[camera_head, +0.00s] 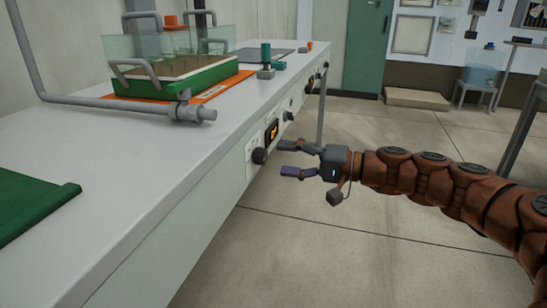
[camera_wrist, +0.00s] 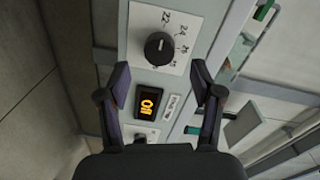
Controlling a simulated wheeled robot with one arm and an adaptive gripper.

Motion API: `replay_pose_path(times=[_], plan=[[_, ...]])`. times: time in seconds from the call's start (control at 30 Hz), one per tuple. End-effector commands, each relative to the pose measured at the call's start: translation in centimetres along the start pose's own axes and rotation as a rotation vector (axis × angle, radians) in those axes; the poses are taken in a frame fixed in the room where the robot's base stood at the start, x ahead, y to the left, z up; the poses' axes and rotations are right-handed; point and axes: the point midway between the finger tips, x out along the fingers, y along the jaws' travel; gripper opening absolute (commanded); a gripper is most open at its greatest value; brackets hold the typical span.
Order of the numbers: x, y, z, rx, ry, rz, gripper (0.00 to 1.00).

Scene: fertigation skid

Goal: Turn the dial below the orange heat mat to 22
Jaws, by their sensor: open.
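The orange heat mat (camera_head: 212,93) lies on the bench top under a green tray. On the bench's front face below is a black round dial (camera_head: 260,156), with a lit display (camera_head: 271,131) beside it. In the wrist view the dial (camera_wrist: 159,48) sits on a white scale plate (camera_wrist: 178,20) where 22 and 24 can be read. A short pale mark shows on the knob; its exact reading is unclear. The display (camera_wrist: 149,102) glows orange. My gripper (camera_head: 282,159) is open and empty in front of the panel. Its fingertips (camera_wrist: 161,74) are spread either side of the dial's line, apart from it.
More knobs (camera_head: 291,115) run along the front face farther away. A grey pipe (camera_head: 120,103) crosses the bench top, and a green sheet (camera_head: 30,200) lies near left. Another teal-topped fitting (camera_head: 265,58) stands on the bench. Floor right of the bench is clear.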

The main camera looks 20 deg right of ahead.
Motion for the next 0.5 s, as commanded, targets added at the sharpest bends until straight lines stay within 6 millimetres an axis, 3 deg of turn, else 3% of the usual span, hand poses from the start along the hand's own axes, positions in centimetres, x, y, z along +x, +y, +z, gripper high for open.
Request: replay_pose_path(times=[0.2, 0.5], plan=[[-3.9, 0.1, -0.1, 0.000, 0.005, 0.002, 0.66], [-6.7, 0.1, 0.0, 0.000, 0.000, 0.001, 0.66]])
